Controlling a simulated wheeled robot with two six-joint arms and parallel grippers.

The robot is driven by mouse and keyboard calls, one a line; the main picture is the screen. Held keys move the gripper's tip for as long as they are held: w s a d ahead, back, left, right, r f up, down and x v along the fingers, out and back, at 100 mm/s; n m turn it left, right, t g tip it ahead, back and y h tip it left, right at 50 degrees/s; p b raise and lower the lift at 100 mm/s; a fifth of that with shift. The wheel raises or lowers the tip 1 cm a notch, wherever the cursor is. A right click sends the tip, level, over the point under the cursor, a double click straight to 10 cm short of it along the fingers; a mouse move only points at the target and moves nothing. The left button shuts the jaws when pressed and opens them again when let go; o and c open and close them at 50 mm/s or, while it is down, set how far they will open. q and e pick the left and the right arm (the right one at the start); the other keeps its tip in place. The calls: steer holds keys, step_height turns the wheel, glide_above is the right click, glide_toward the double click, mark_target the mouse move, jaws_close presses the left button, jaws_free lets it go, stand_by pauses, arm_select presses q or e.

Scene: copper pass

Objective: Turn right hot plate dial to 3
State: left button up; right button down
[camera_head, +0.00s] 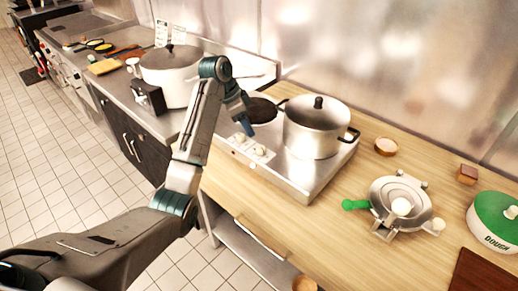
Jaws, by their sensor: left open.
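The hot plate (286,177) is a silvery double unit on the wooden counter. Its front panel carries two pale dials, the left dial (239,138) and the right dial (260,151). The settings on them are too small to read. My left gripper (246,123) is open, with blue fingertips pointing down just above and behind the left dial. It appears apart from both dials, and the right dial lies to its lower right. A lidded steel pot (315,127) stands on the right burner. The left burner (262,110) is dark and bare. My right gripper is out of view.
Another large pot (171,76) stands on the counter at the left, behind my left arm. A press with a green handle (355,204), a small round dish (386,147) and a green-lidded dough tub (495,216) are at the right. Wood in front of the hot plate is clear.

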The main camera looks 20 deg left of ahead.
mark_target(260, 148)
arm_select(q)
steer(key=shift+m, duration=0.5)
steer(key=p+x, duration=0.3)
steer(key=x, duration=0.6)
steer(key=shift+d+f, duration=0.15)
steer(key=shift+f, duration=0.1)
steer(key=shift+d+f, duration=0.15)
steer(key=shift+f, duration=0.35)
steer(key=shift+w+f, duration=0.1)
